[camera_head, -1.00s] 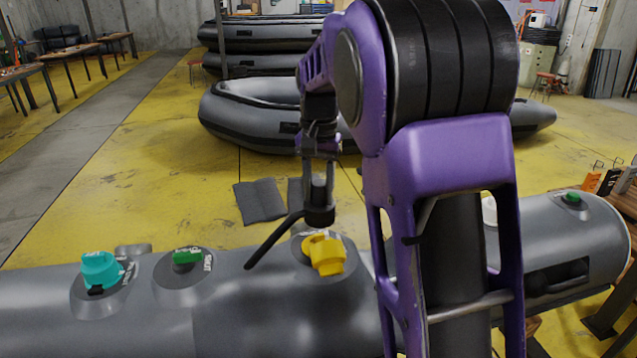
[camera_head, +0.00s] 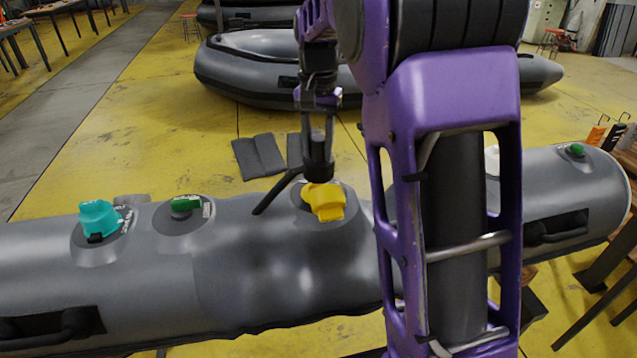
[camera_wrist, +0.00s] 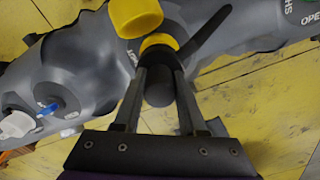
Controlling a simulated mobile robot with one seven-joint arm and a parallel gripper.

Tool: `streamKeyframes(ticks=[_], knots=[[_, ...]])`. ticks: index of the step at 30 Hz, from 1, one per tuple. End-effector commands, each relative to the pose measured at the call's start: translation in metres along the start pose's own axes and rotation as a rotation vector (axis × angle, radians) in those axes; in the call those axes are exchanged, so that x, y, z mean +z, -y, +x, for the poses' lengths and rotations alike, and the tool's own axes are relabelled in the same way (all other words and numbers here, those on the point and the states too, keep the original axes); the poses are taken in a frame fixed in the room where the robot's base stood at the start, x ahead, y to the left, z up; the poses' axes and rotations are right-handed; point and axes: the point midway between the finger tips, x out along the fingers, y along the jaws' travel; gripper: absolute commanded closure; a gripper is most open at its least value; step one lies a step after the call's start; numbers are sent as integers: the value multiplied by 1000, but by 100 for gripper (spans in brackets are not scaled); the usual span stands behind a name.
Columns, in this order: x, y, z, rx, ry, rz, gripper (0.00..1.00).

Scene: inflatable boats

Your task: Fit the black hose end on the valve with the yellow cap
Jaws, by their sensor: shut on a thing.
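My gripper (camera_head: 318,150) is shut on the black hose end (camera_head: 318,171), which points down, with its hose (camera_head: 276,193) slanting down to the left. In the wrist view the hose end (camera_wrist: 158,88) sits between the two fingers (camera_wrist: 158,100). The yellow cap (camera_head: 327,204) is at the valve on the grey tube, just below and in front of the hose end. In the wrist view the cap (camera_wrist: 135,16) lies beside a yellow ring (camera_wrist: 160,41) at the valve, partly covered by the hose end. I cannot tell whether the hose end touches the valve.
On the same grey tube (camera_head: 140,270) stand a teal cap (camera_head: 98,217) and a green cap (camera_head: 186,204) to the left. Another green cap (camera_head: 577,150) is at the far right. My purple arm hides part of the tube. Another grey boat (camera_head: 240,75) lies behind.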

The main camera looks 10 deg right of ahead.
Motion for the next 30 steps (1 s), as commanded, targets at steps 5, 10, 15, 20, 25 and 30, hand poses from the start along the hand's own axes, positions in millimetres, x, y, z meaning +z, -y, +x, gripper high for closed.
streamKeyframes(ticks=[5, 10, 15, 20, 25, 30], knots=[[1, 0, -1, 0, -1, 0, 100], [1, 0, 0, 0, -1, 0, 100], [1, 0, 5, 0, 0, 0, 100], [1, 0, 12, 0, 0, 0, 100], [1, 0, 19, 0, 1, 0, 100], [1, 0, 24, 0, 0, 0, 100]])
